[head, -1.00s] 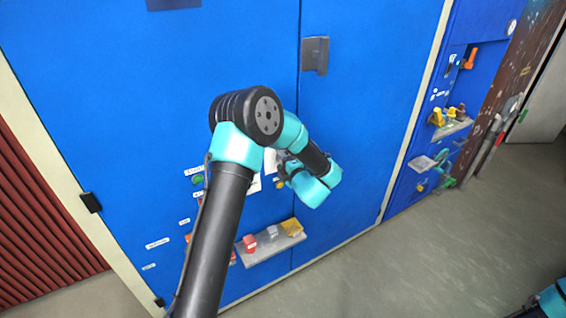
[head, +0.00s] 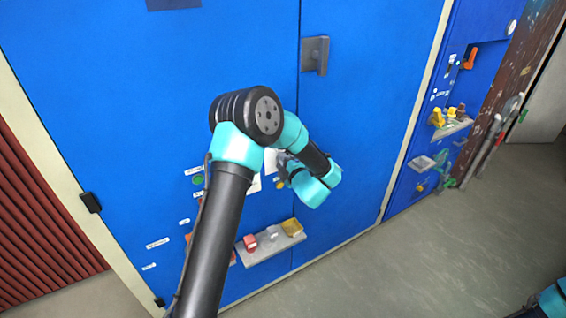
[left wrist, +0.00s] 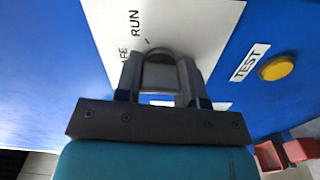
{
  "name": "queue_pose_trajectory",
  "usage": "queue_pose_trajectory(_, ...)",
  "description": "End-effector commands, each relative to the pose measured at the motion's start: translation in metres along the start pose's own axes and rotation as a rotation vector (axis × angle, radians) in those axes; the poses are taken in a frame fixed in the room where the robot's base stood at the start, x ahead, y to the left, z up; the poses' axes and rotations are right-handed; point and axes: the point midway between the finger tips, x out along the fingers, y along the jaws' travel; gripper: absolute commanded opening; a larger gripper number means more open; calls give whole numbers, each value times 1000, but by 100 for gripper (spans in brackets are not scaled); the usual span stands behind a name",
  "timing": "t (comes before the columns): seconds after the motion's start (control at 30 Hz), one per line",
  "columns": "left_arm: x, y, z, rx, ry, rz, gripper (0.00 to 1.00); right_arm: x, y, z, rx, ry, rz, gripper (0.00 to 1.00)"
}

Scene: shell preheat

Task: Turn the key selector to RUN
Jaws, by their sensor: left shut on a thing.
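In the left wrist view, the key selector (left wrist: 160,75) is a grey part on a white plate (left wrist: 205,35) printed RUN, with a second word partly cut off that ends in "FE". My left gripper (left wrist: 160,88) is shut on the selector, one finger on each side of it. A short dark mark sits between the word RUN and the selector's top. The fingers hide much of the selector, so its exact pointing is hard to tell. In the head view, my left gripper (head: 284,166) is against the blue panel, mostly hidden by my own arm.
A yellow button (left wrist: 277,67) labelled TEST is right of the plate. Below, a grey shelf (head: 268,250) carries small red, grey and yellow items. A dark handle (head: 315,55) juts from the blue door (head: 370,90). Another panel with a lit shelf (head: 452,128) stands to the right.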

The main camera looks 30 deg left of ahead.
Motion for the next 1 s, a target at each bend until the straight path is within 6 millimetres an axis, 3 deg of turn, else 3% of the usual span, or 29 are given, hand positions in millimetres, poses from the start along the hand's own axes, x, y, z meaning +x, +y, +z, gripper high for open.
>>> queue_pose_trajectory(1.0, 0, 0, 0, 839, 0, 0, 12, 0, 0, 0, 0, 0, 0, 43)
